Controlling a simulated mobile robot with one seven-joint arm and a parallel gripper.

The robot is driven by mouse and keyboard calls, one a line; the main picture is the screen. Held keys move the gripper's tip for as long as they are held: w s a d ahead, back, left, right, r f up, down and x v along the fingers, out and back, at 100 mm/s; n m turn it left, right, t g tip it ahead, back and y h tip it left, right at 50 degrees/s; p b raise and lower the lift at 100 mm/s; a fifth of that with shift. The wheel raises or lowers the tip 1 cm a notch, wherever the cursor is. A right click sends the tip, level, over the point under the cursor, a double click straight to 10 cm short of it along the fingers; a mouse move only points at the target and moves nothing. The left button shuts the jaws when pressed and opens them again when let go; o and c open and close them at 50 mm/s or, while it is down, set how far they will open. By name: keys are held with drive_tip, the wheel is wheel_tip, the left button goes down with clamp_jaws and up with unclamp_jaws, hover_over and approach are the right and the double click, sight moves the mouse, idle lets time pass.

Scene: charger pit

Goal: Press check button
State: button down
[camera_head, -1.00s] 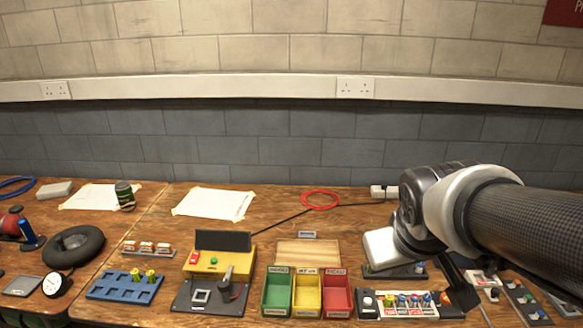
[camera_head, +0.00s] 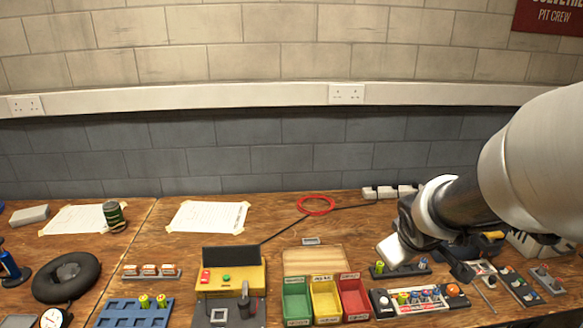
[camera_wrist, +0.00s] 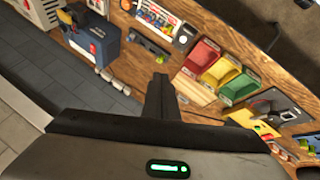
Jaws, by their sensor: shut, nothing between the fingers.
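A yellow tester box (camera_head: 240,280) with a dark upright screen stands left of the coloured bins. It has a green button (camera_head: 226,278) and a red part (camera_head: 206,276) on top. A black panel holding small cells has a round white button (camera_head: 382,300) at its left end, which also shows in the wrist view (camera_wrist: 183,39). No readable label tells which is the check button. My gripper's black fingers (camera_wrist: 160,95) are shut and empty in the wrist view, above the bench. In the head view its pale body is over the right side of the bench, apart from both buttons; its fingertips are unclear.
Green (camera_head: 297,300), yellow (camera_head: 325,299) and red (camera_head: 353,297) bins stand between tester and panel. A blue tray (camera_head: 125,313) is left of the tester. Small devices and a multi-socket strip (camera_head: 390,191) occupy the right side. Bare wood lies behind the tester.

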drive_tip(key=w+d+f+n+y+p, duration=0.1)
drive_tip(key=w+d+f+n+p, duration=0.2)
drive_tip(key=w+d+f+n, duration=0.15)
drive_tip(key=n+t+y+p, duration=0.2)
drive_tip(key=n+y+p, duration=0.1)
drive_tip(key=y+p, duration=0.1)
hover_over(384, 301)
drive_tip(key=s, duration=0.1)
wheel_tip(384, 301, down, 7)
drive_tip(key=shift+d+r, duration=0.2)
drive_tip(key=shift+d, duration=0.05)
wheel_tip(384, 301, down, 9)
drive_tip(key=b, duration=0.8)
idle(1.1)
drive_tip(key=shift+f+b, duration=0.35)
drive_tip(key=shift+b, duration=0.15)
